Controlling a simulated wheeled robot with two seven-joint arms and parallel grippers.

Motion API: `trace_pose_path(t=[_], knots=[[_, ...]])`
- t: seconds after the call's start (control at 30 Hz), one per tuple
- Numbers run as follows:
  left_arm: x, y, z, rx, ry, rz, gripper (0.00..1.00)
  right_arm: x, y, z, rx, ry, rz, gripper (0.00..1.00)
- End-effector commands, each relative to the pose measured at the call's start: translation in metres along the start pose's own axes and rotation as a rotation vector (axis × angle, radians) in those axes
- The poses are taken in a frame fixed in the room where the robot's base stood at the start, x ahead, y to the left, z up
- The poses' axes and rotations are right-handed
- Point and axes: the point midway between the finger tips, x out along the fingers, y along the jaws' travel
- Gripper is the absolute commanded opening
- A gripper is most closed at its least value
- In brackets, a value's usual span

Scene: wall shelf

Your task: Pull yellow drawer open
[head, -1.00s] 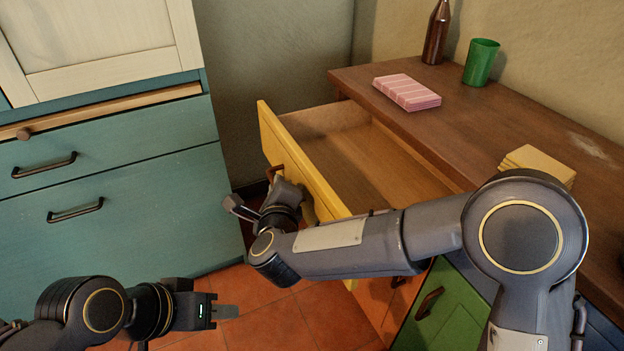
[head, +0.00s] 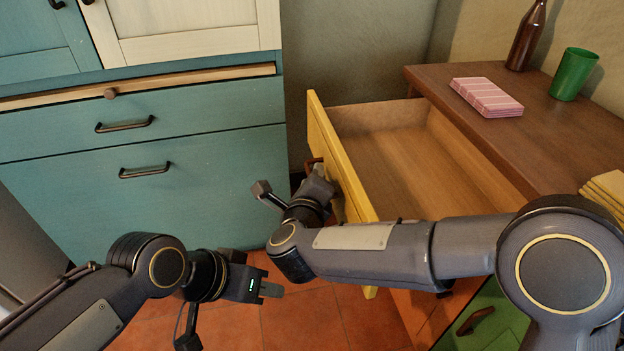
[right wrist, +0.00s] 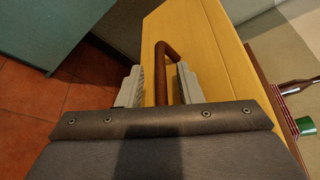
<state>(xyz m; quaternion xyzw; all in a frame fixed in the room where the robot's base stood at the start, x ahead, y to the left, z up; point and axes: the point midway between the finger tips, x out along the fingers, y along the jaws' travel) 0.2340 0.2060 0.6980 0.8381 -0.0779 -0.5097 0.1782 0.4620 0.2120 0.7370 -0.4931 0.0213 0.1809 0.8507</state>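The yellow drawer (head: 338,160) stands well out from the wooden dresser, its inside showing empty. Its brown handle (head: 314,162) is on the yellow front and also shows in the right wrist view (right wrist: 161,75). My right gripper (head: 312,182) is at this handle. In the right wrist view its two fingers (right wrist: 162,88) stand apart on either side of the handle bar, with yellow visible between bar and fingers. My left gripper (head: 271,289) hangs over the floor, away from the drawer and holding nothing visible; its finger gap cannot be made out.
A teal cabinet (head: 210,185) stands at the left. On the dresser top (head: 540,135) are a pink patterned packet (head: 487,97), a brown bottle (head: 526,38), a green cup (head: 573,75) and a yellow stack (head: 606,190). A green drawer (head: 490,318) is below. Orange floor tiles lie open in front.

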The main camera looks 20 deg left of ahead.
Motion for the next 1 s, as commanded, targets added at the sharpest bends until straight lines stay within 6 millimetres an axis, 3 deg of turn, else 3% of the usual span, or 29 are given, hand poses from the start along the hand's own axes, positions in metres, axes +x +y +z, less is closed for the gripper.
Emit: trace_pose_path(t=[0.27,0.7,1.0], knots=[[0.001,0.000,0.000,0.000,0.000,0.000,0.36,-0.003,-0.001,0.000,0.001,-0.001,-0.002,0.32],[0.007,-0.003,0.004,0.000,0.000,0.000,0.36,-0.068,0.000,0.001,-0.001,-0.003,0.000,0.32],[0.008,-0.004,0.004,0.000,0.000,0.000,0.36,-0.079,0.000,0.000,0.000,0.000,-0.001,0.32]])
